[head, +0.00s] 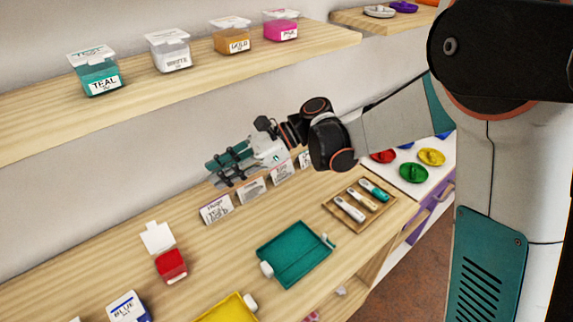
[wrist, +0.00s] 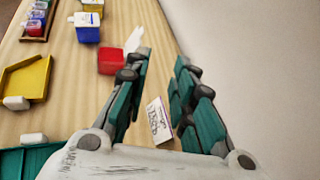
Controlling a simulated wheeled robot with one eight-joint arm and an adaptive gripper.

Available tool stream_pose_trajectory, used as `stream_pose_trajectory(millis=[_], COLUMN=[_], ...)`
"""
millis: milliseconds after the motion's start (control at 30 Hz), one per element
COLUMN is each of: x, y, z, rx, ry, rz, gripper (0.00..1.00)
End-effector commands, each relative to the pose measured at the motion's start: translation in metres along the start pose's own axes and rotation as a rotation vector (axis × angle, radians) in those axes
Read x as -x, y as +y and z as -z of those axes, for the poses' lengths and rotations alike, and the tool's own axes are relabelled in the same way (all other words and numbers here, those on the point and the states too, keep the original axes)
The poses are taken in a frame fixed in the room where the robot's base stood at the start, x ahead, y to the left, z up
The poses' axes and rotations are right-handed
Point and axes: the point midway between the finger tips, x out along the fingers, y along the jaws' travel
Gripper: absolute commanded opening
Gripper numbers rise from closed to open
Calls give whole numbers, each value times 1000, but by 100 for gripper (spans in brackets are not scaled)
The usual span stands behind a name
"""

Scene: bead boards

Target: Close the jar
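A small red jar (head: 172,265) stands on the wooden bench at the lower left of the head view. Its white lid (head: 157,238) is hinged up, standing open on the jar's far side. In the wrist view the red jar (wrist: 111,61) is beyond the left finger, and its raised lid (wrist: 133,40) is partly behind that fingertip. My gripper (head: 226,165) is above the back of the bench, up and to the right of the red jar. In the wrist view my gripper (wrist: 162,62) has its teal-padded fingers apart, with nothing between them.
A blue jar (head: 128,308) stands nearer, left of the red one. A teal tray (head: 295,254) and yellow tray (head: 229,309) lie in front. Label cards (head: 216,208) stand along the back. An upper shelf (head: 190,88) holds several jars above the bench.

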Motion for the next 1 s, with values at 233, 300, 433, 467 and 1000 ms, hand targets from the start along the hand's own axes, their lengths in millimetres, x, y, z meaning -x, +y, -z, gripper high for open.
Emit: stream_pose_trajectory(millis=[233, 300, 433, 467, 1000], x=[25, 32, 45, 48, 105], y=[11, 14, 21, 23, 61], z=[-7, -8, -8, -9, -6], rx=[113, 147, 209, 223, 487], ry=[114, 148, 214, 229, 519], rz=[63, 77, 100, 106, 145], gripper=[23, 23, 23, 23, 23])
